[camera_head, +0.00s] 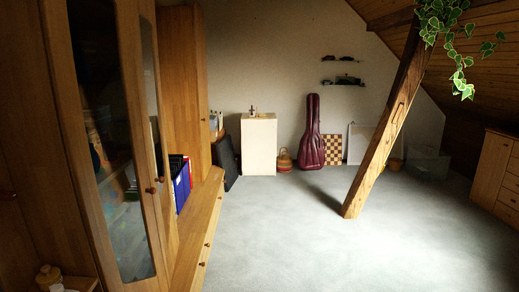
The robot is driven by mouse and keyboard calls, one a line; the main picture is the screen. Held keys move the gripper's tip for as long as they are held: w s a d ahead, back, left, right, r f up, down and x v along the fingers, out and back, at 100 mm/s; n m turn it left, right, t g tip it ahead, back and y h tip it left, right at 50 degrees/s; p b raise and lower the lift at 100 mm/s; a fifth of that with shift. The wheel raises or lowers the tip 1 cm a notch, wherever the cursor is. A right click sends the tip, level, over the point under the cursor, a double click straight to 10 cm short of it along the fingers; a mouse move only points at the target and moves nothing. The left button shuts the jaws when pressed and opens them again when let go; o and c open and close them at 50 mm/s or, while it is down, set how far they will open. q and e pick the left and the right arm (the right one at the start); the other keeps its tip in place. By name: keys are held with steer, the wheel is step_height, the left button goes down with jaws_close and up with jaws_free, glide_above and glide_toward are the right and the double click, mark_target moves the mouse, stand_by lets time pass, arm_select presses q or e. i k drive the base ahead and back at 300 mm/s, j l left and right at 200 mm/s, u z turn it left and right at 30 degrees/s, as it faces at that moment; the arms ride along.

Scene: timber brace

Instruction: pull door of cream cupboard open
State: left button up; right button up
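The cream cupboard (259,147) stands upright against the far wall, left of the middle of the view. It is small and pale, and its door looks closed. A few small items (253,112) stand on its top. It is too far away for me to make out a handle. Neither of my grippers shows in the view.
A tall wooden cabinet (172,185) with glass doors runs along the left. A slanted timber brace (385,130) meets the floor right of the middle. A dark red instrument case (311,135) and a basket (284,160) stand right of the cupboard. Grey carpet (275,230) lies clear before it.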

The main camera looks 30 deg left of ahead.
mark_target(258, 137)
steer(key=i+u, duration=0.3)
steer(key=i, duration=0.55)
steer(key=i+j+u, duration=0.2)
steer(key=i, duration=0.7)
steer(key=i+u, duration=0.15)
steer(key=i, duration=0.7)
steer(key=i+l+u, duration=0.2)
steer(key=i, duration=3.35)
steer(key=j+u, duration=0.05)
steer(key=j, duration=0.1)
